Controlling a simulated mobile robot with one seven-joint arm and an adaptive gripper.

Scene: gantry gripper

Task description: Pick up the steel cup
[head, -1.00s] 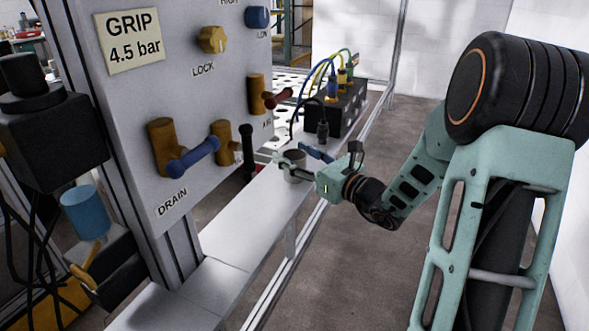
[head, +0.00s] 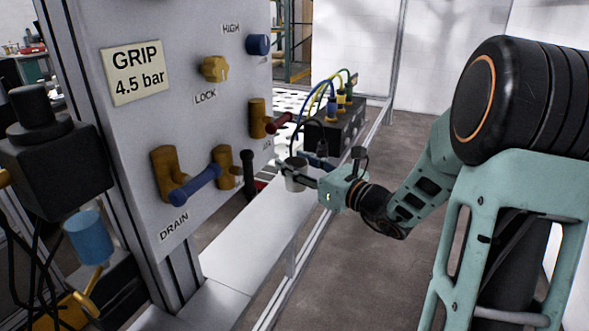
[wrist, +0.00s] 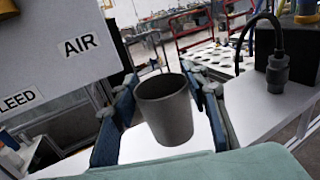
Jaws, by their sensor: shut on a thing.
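The steel cup (head: 296,182) is a small grey metal cup. In the head view my gripper (head: 298,171) holds it from the right, above the white shelf beside the panel. In the wrist view the cup (wrist: 166,112) sits between the two blue fingers of my gripper (wrist: 168,105), with its open mouth up and slightly tilted in the picture. The fingers are shut on its sides. The cup appears clear of the shelf, though the gap under it is hard to judge.
The white shelf (head: 243,237) runs along the panel (head: 220,125), which carries the DRAIN blue handle (head: 195,186) and a red handle (head: 279,122) near the cup. A black box (head: 338,128) with cables stands behind the cup. Open floor (head: 345,265) lies right of the metal rail.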

